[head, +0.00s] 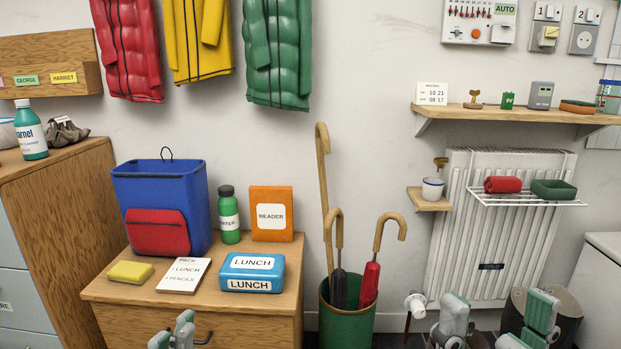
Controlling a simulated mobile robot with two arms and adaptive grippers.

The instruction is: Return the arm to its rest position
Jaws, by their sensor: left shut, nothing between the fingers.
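My left gripper (174,334) shows at the bottom edge, in front of the wooden cabinet (110,292). Its grey-green fingers are shut with nothing between them. A dark drawer handle (203,340) shows just right of the fingers; I cannot tell whether they touch it. The rest of the left arm is below the picture. More grey-green parts of mine show at the bottom right, in front of the radiator and a dark round bin. They seem to belong to my right arm, and its jaw state cannot be made out.
On the cabinet are a blue-red backpack (163,204), green bottle (229,214), orange reader (271,213), blue lunch box (252,272), list card (184,275) and yellow sponge (130,272). A green stand (347,327) holds canes and umbrellas. A radiator (497,240) stands right; coats hang above.

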